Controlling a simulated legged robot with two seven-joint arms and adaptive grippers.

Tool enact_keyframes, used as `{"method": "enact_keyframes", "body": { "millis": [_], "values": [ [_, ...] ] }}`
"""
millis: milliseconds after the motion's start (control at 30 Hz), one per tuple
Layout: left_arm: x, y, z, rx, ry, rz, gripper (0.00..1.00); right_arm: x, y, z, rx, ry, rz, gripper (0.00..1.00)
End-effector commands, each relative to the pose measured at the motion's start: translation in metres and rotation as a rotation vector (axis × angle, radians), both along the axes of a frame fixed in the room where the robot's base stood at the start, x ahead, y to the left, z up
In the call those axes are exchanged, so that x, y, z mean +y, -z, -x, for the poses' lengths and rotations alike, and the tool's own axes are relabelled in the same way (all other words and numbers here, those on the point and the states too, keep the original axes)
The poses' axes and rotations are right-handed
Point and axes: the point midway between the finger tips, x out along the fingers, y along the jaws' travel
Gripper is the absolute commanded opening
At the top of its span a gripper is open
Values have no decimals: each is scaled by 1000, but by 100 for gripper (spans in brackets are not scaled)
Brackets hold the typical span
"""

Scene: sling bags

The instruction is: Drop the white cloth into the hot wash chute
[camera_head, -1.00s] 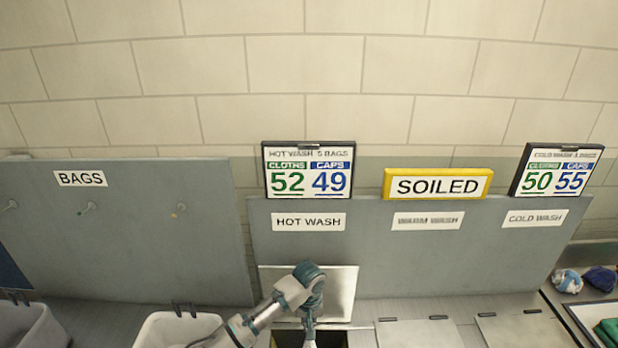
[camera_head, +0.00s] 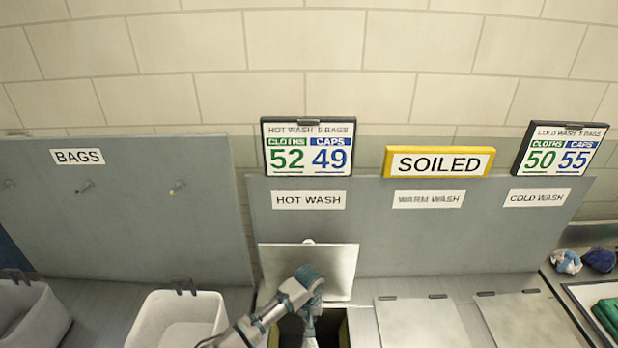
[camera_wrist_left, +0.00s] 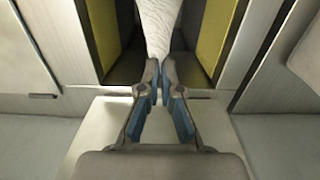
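My left gripper (camera_wrist_left: 160,82) is shut on the white cloth (camera_wrist_left: 157,28), pinched between its fingertips in the left wrist view. The cloth hangs over the open chute, between yellow inner side walls. In the head view my left arm reaches over the hot wash chute (camera_head: 290,328), a dark opening below the HOT WASH label (camera_head: 308,200). Its metal lid (camera_head: 338,268) stands raised against the grey panel. The fingertips and most of the cloth are hidden or cut off at the bottom of the head view. My right gripper is not in view.
The warm wash lid (camera_head: 420,322) and cold wash lid (camera_head: 527,318) lie shut to the right. A white bin (camera_head: 180,305) stands left of the chute, another bin (camera_head: 30,318) further left. Blue cloth items (camera_head: 598,260) and a tray (camera_head: 575,292) are at far right.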

Motion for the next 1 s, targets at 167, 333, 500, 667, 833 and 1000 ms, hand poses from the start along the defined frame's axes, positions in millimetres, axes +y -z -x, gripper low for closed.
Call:
{"method": "enact_keyframes", "body": {
  "millis": [167, 333, 500, 667, 833, 1000],
  "values": [
    [0, 1, 0, -1, 0, 0, 0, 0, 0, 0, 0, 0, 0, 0],
    [0, 1, 0, -1, 0, 0, 25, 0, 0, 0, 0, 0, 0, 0],
    [0, 1, 0, -1, 0, 0, 32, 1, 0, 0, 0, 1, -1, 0],
    [0, 1, 0, -1, 0, 0, 52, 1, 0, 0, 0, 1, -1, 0],
    [0, 1, 0, -1, 0, 0, 63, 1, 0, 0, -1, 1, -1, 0],
    [0, 1, 0, -1, -1, 0, 81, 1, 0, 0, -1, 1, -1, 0]
  ]
}}
